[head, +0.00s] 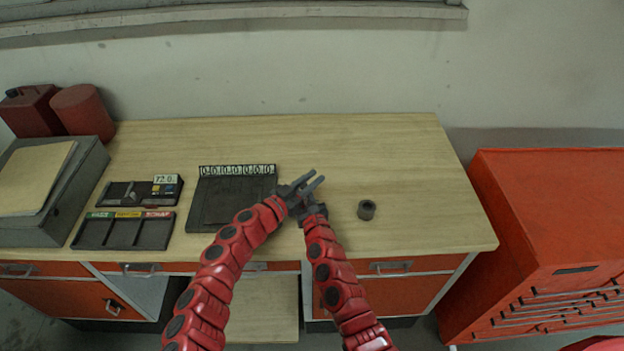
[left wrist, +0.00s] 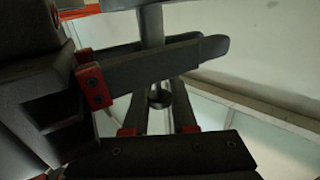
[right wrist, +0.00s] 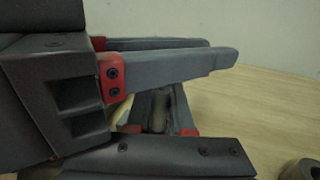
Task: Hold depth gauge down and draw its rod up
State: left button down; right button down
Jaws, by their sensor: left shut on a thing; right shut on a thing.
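My left gripper (head: 312,185) and my right gripper (head: 318,209) are close together over the front middle of the workbench, the left one slightly behind. In the left wrist view, my left fingers (left wrist: 165,62) are shut on an upright grey rod (left wrist: 151,24), which I take to be the depth gauge's rod. In the right wrist view, my right fingers (right wrist: 170,58) are shut, and a grey piece (right wrist: 157,110) shows below them, likely part of the gauge. The grippers hide most of the gauge in the head view. Whether its base touches the bench cannot be told.
A dark board with a numbered strip (head: 238,170) lies left of the grippers. A dark hollow cylinder (head: 366,209) stands to the right. Trays (head: 124,230), a grey case (head: 88,175) and red cans (head: 83,108) are at the left. The bench's right side (head: 430,180) is clear.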

pick_arm(q)
jog(key=shift+r, duration=1.05)
jog(key=c, duration=0.7)
grip_release()
jog(key=v, duration=1.2)
pick_arm(e)
jog(key=c, duration=0.7)
grip_release()
